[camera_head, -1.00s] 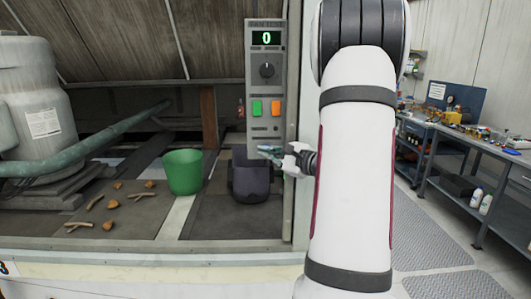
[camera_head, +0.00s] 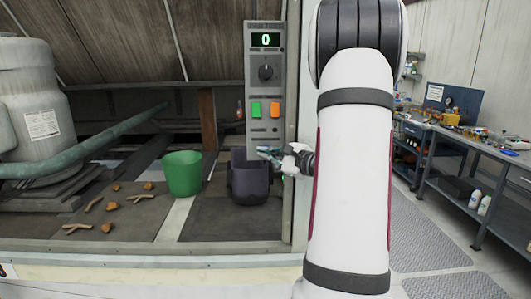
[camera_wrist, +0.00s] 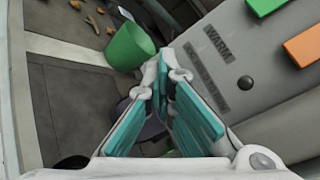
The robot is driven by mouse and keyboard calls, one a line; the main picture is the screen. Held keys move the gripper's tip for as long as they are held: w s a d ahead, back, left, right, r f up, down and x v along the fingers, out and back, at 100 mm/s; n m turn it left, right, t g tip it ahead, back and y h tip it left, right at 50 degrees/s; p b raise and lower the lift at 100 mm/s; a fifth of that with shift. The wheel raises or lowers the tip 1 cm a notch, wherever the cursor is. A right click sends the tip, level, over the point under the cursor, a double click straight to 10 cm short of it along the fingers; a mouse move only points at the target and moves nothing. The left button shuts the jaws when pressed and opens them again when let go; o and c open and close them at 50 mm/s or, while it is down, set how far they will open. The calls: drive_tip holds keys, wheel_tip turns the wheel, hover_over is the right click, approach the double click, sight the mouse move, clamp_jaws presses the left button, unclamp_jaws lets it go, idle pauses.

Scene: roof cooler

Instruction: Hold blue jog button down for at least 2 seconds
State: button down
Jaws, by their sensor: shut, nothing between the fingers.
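A grey control panel (camera_head: 254,88) stands upright, with a display reading 0, a dark round knob (camera_head: 266,73), a green button (camera_head: 257,109) and an orange button (camera_head: 275,109). No blue jog button can be made out in either view; the gripper covers part of the panel's lower end. My gripper (camera_head: 262,150) is in front of the panel's lower end, below the green and orange buttons. In the wrist view my gripper (camera_wrist: 164,75) is shut and empty, its teal fingers converging beside the panel face. I cannot tell whether the tips touch anything.
A green bucket (camera_head: 183,173) and a dark bucket (camera_head: 249,184) stand on the roof floor, the dark one just below my gripper. Wood pieces and sticks lie at left, near a large grey machine (camera_head: 30,95). A workbench (camera_head: 470,143) stands at right.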

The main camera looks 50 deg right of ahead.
drive_tip(key=shift+w+d+r, duration=0.1)
drive_tip(key=shift+w+d, duration=0.2)
drive_tip(key=shift+d, duration=0.35)
idle(1.8)
drive_tip(key=shift+s+d+b, duration=0.25)
drive_tip(key=shift+s+b, duration=0.05)
drive_tip(key=shift+s, duration=0.25)
idle(1.7)
drive_tip(key=shift+s+a, duration=0.1)
drive_tip(key=s+a, duration=0.1)
drive_tip(key=a, duration=0.1)
drive_tip(key=s+a, duration=0.1)
drive_tip(key=shift+s+a, duration=0.4)
